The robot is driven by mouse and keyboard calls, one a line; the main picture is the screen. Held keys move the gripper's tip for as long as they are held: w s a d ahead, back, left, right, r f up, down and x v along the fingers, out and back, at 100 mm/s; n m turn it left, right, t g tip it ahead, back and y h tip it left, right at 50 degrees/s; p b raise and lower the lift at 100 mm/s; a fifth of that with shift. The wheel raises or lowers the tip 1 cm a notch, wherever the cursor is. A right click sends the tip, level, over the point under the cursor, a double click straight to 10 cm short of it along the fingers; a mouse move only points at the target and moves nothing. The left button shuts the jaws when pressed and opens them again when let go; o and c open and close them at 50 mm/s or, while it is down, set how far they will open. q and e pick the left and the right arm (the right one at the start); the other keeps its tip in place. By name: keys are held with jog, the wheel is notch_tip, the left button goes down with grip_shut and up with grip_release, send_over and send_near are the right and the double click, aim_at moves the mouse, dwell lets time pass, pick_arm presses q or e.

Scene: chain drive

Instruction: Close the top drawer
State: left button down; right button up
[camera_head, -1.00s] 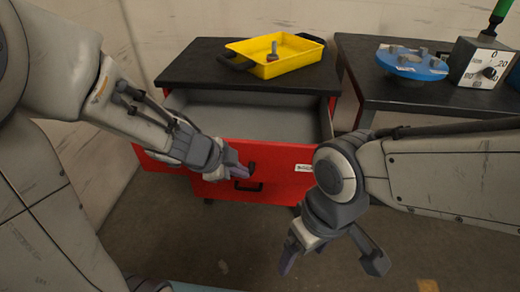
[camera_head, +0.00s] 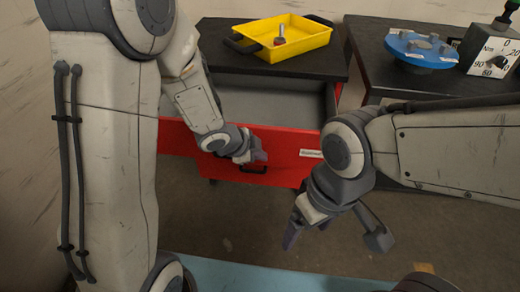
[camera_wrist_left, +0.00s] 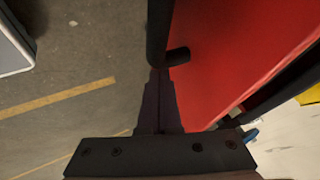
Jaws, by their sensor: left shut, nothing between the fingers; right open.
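The top drawer (camera_head: 292,144) stands pulled out from the cabinet, its red front facing me and its grey inside (camera_head: 290,105) visible and empty where I can see it. My left gripper (camera_head: 259,153) is shut and empty at the middle of the drawer front. In the left wrist view, the closed fingers (camera_wrist_left: 160,105) lie beside the red front (camera_wrist_left: 225,75) with a dark handle (camera_wrist_left: 177,56) at their tips; I cannot tell whether they touch. My right gripper (camera_head: 335,238) is open and empty, in front of the cabinet and to the right.
A lower handle (camera_head: 253,170) shows below my left gripper. The black cabinet top (camera_head: 220,55) carries a yellow tray (camera_head: 305,41) with a bolt (camera_head: 280,36) in it. To the right, a dark table (camera_head: 385,75) holds a blue disc (camera_head: 420,48) and a grey dial box (camera_head: 490,50).

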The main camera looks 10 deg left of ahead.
pick_arm(q)
jog(key=shift+w, duration=0.9)
